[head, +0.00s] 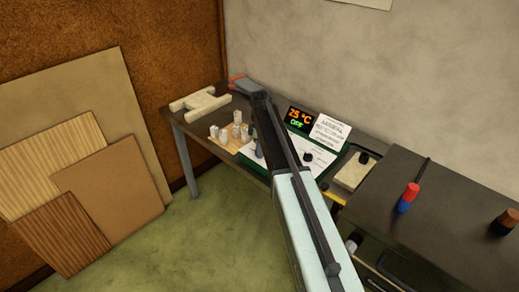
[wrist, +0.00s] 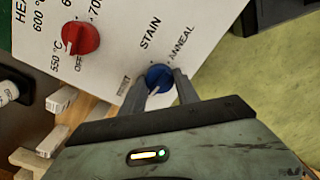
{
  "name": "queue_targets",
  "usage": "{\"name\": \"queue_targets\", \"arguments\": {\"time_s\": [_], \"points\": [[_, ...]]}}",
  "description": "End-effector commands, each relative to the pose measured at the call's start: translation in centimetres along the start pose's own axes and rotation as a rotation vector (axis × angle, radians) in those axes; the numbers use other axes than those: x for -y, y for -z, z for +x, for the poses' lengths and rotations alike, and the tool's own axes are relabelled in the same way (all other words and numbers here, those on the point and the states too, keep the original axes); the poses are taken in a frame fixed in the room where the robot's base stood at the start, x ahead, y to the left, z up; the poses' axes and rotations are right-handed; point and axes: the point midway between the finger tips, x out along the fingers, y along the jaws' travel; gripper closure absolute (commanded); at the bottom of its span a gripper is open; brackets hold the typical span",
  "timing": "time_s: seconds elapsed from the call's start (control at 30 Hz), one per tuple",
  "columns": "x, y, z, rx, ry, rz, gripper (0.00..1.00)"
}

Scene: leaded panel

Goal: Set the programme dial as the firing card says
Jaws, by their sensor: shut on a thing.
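The blue programme dial (wrist: 160,77) sits on the white control panel (wrist: 110,45) in the wrist view. My gripper (wrist: 162,84) is shut on it, one finger on each side. The labels STAIN and ANNEAL are printed above and to the right of the dial; a smaller label at its left is too blurred to read. A pale pointer mark shows at the dial's lower left. The red heat dial (wrist: 80,38) is further left, apart from my gripper. In the head view the white firing card (head: 330,128) stands behind the panel; its small print is not readable.
The display (head: 300,120) reads 25 °C and OFF. Pale blocks (head: 235,132) stand left of the panel on the table, with an H-shaped pale frame (head: 200,103) beyond. A dark surface (head: 440,220) at right carries a red-and-blue object (head: 408,197). Boards lean at left.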

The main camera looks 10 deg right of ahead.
Motion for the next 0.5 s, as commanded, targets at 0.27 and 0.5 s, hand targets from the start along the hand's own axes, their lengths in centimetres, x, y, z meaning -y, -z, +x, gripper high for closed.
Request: {"name": "queue_targets", "arguments": {"time_s": [0.27,0.5], "points": [[-0.27,-0.03,-0.05,0.0,-0.007,0.239,1.0],[-0.32,-0.04,-0.06,-0.002,-0.008,0.469,1.0]]}}
